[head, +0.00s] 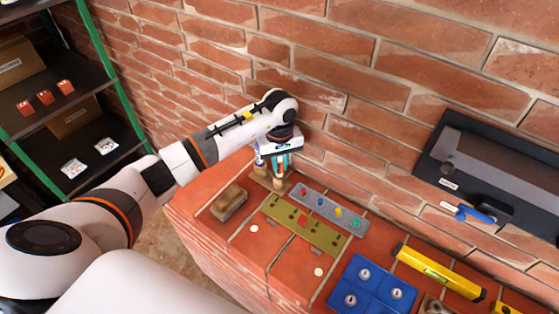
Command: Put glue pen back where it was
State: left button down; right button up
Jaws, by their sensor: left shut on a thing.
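My left gripper (272,168) is over the back left part of the brick ledge (185,205), close to the wall, pointing down. It is shut on a slim upright thing with teal on it, which I take to be the glue pen (285,162); the fingers hide most of it. Small tan wooden pieces (279,184) stand right under and beside the fingers. I cannot tell whether the pen touches them. My right gripper is out of view.
A brown block (229,202), an olive board with holes (303,225) and a grey strip with coloured knobs (330,207) lie nearby. A blue plate (345,296) and yellow level (437,270) lie right. A dark panel (490,165) is on the wall; shelving (105,75) stands left.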

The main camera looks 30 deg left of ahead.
pick_arm(q)
jog(key=shift+f, duration=0.15)
jog(key=c, duration=1.3)
grip_release()
jog(key=shift+c, duration=0.2)
jog(key=shift+r, duration=0.3)
notch_tip(320, 180, up, 10)
jog(key=b, duration=0.4)
jog(key=shift+r, duration=0.25)
jog(key=shift+r+b, duration=0.35)
jog(key=shift+r, duration=0.3)
